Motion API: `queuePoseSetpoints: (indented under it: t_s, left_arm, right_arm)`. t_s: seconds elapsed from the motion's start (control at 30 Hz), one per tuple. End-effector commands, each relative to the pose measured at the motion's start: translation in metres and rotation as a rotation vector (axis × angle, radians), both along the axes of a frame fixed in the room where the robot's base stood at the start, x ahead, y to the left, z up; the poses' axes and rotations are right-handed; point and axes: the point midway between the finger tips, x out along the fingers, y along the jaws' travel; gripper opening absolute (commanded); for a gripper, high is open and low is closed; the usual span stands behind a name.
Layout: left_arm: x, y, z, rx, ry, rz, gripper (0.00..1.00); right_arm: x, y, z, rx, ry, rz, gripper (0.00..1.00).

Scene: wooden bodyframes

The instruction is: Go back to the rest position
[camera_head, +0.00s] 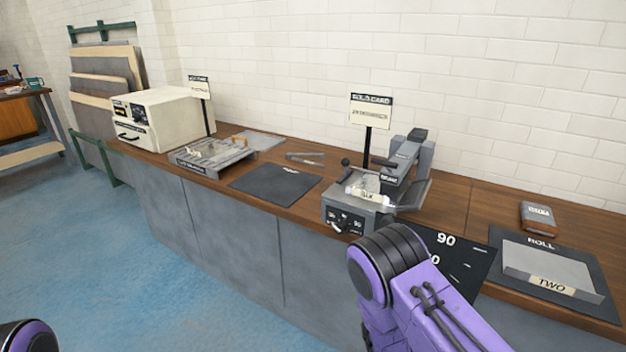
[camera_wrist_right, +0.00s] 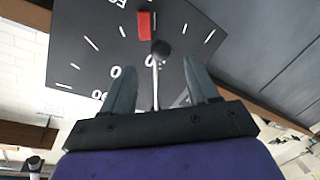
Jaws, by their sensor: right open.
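My right gripper (camera_wrist_right: 162,78) shows in the right wrist view with its two grey fingers spread apart. A thin pale lever (camera_wrist_right: 156,85) with a dark ball knob shows between the fingers in the picture. I see no finger closed on it, and cannot tell the depth between them. Behind it is a dark dial plate (camera_wrist_right: 95,45) with white marks and a red block (camera_wrist_right: 145,25). In the head view my purple right arm (camera_head: 425,305) partly covers the dark plate (camera_head: 460,255) marked 90; the right gripper is hidden there. Only a rounded piece of my left arm shows at bottom left.
A long wooden bench (camera_head: 300,212) runs along the white brick wall. Blue floor is free at left.

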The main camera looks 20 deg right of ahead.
Motion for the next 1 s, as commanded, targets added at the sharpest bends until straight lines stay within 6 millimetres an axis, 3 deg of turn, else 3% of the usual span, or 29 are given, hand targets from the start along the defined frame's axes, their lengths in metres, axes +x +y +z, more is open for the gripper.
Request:
queuePoseSetpoints:
  t_s: [0.13, 0.23, 0.27, 0.3, 0.4, 0.5, 0.6, 0.7, 1.0]
  left_arm:
    - [0.000, 0.000, 0.000, 0.000, 0.000, 0.000, 0.43]
    - [0.000, 0.000, 0.000, 0.000, 0.000, 0.000, 0.43]
    - [0.000, 0.000, 0.000, 0.000, 0.000, 0.000, 0.43]
    - [0.000, 0.000, 0.000, 0.000, 0.000, 0.000, 0.43]
    - [0.000, 0.000, 0.000, 0.000, 0.000, 0.000, 0.43]
    - [0.000, 0.000, 0.000, 0.000, 0.000, 0.000, 0.43]
    - [0.000, 0.000, 0.000, 0.000, 0.000, 0.000, 0.43]
    - [0.000, 0.000, 0.000, 0.000, 0.000, 0.000, 0.43]
    - [0.000, 0.000, 0.000, 0.000, 0.000, 0.000, 0.43]
  right_arm:
    - [0.001, 0.002, -0.006, 0.093, -0.032, 0.003, 0.59]
    - [-0.020, 0.015, -0.041, 0.354, 0.019, 0.009, 0.59]
    - [-0.036, 0.020, -0.057, 0.461, 0.060, -0.011, 0.59]
    - [-0.064, 0.028, -0.079, 0.601, 0.126, -0.061, 0.59]
    - [-0.133, 0.046, -0.113, 0.849, 0.277, -0.207, 0.59]
    - [-0.190, 0.062, -0.128, 0.981, 0.398, -0.331, 0.59]
    - [-0.223, 0.072, -0.131, 1.020, 0.477, -0.386, 0.59]
    - [-0.234, 0.072, -0.133, 1.028, 0.488, -0.413, 0.59]
    - [-0.232, 0.072, -0.133, 1.024, 0.487, -0.409, 0.59]
